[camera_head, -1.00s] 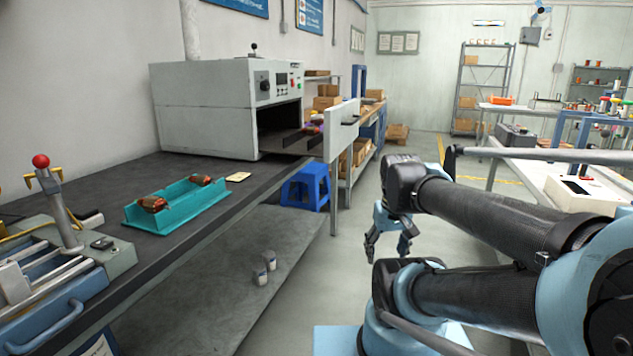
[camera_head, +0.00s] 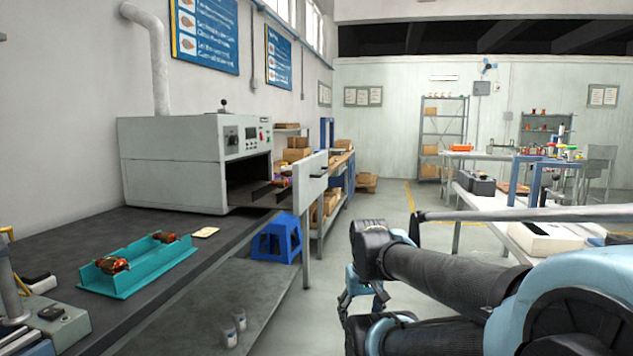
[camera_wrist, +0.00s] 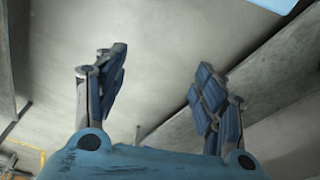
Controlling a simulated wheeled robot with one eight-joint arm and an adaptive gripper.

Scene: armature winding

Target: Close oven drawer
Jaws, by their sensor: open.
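The oven (camera_head: 172,162) is a grey-white box on the dark bench at the left of the head view. Its drawer is pulled out to the right, and the white drawer front (camera_head: 311,182) stands clear of the oven opening. Reddish-brown parts (camera_head: 282,181) sit on the drawer tray. My gripper (camera_head: 362,308) hangs low to the right of the drawer front, apart from it and partly hidden by my arm. In the wrist view my gripper (camera_wrist: 160,95) has its two fingers spread with nothing between them. The drawer is not clearly identifiable in the wrist view.
A teal tray (camera_head: 135,265) with wound parts lies on the bench (camera_head: 160,310). A blue stool (camera_head: 277,239) stands on the floor below the drawer. Shelves with boxes (camera_head: 335,203) are behind it. A white table (camera_head: 545,240) is on the right. Open floor lies between.

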